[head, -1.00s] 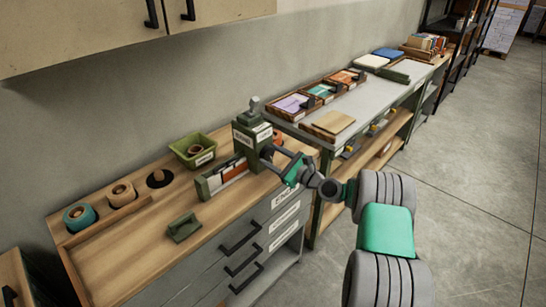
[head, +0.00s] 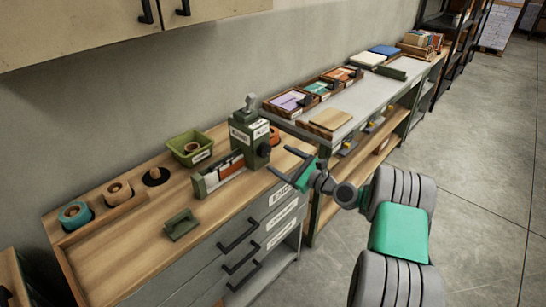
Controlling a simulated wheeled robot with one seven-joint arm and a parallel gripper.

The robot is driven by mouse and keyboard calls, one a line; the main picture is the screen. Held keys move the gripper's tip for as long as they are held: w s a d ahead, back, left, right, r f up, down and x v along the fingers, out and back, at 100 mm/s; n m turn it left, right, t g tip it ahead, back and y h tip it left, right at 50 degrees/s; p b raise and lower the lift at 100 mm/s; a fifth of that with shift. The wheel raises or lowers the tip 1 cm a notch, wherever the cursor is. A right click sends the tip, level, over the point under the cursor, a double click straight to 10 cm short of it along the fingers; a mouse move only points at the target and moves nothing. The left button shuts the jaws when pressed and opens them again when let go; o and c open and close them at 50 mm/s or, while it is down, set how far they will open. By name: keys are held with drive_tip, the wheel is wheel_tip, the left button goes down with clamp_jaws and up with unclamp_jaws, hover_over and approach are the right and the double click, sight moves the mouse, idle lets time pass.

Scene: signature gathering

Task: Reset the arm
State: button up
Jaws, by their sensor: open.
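My gripper (head: 280,166) is in the head view at the right front edge of the wooden-topped cabinet. Its dark fingers are spread apart, pointing left toward the counter, with nothing between them. The arm (head: 345,193) reaches in from the lower right, with grey ribbed and green links. The fingers are in front of and to the right of a green box-shaped device (head: 249,136) with a knob on top. They look apart from it.
On the wooden top (head: 130,262) are a green bin (head: 190,149), a file holder (head: 219,177), a small green block (head: 181,224) and tape rolls (head: 76,214). A grey table (head: 375,93) with paper trays stands behind. Open floor (head: 480,190) lies to the right.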

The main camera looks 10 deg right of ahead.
drive_tip(key=shift+v, duration=1.1)
